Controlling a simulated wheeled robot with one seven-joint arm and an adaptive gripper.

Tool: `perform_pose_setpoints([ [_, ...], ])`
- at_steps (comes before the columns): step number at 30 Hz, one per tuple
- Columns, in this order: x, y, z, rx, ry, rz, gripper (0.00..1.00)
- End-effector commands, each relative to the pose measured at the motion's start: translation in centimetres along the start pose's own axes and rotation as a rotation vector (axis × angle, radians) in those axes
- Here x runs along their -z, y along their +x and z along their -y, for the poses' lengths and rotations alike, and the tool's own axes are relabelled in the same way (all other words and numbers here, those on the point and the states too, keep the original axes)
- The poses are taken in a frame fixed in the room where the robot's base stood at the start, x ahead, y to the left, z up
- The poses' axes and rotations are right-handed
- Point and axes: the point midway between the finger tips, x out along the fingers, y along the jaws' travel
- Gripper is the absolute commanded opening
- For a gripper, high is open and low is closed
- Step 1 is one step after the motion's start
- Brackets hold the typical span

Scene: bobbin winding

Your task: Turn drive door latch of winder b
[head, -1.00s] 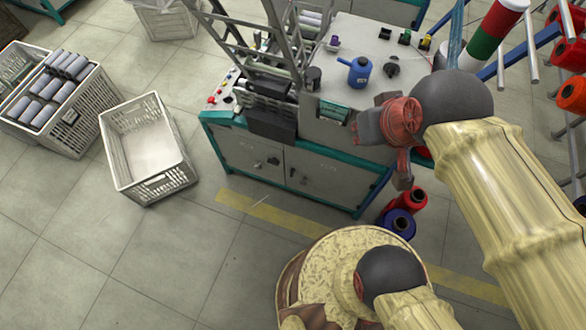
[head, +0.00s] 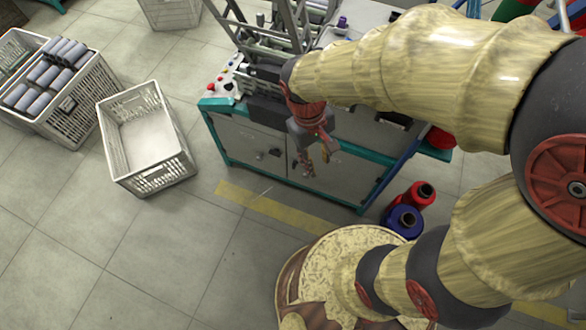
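The winder (head: 214,107) has a grey cabinet with two doors below its teal-edged top; no label shows which winder it is. The left door (head: 240,140) carries a small dark latch (head: 272,153) near its right edge. The right door (head: 345,178) is shut, and its latch area is at least partly hidden behind my gripper. My gripper (head: 316,163) hangs in front of the right door's upper left part, fingers pointing down. It is small in the picture; I cannot tell whether its fingers are open or shut, or whether they touch the latch.
An empty white crate (head: 103,124) stands left of the winder, beside a crate of grey bobbins (head: 71,119). A red spool (head: 414,193) and a blue spool (head: 404,219) stand on the floor at the cabinet's right corner. Floor in front of the doors is clear.

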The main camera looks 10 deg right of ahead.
Motion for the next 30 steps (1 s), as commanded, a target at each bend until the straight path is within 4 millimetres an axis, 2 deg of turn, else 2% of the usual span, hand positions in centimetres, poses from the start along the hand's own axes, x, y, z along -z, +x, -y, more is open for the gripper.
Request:
perform_pose_setpoints([
  [1,0.5,2.0,0.4,-0.016,-0.037,0.048,0.29],
  [14,3.9,15.3,1.0,-0.221,-0.361,0.394,0.29],
  [30,7.6,33.0,-0.4,-0.591,-0.826,0.775,0.29],
])
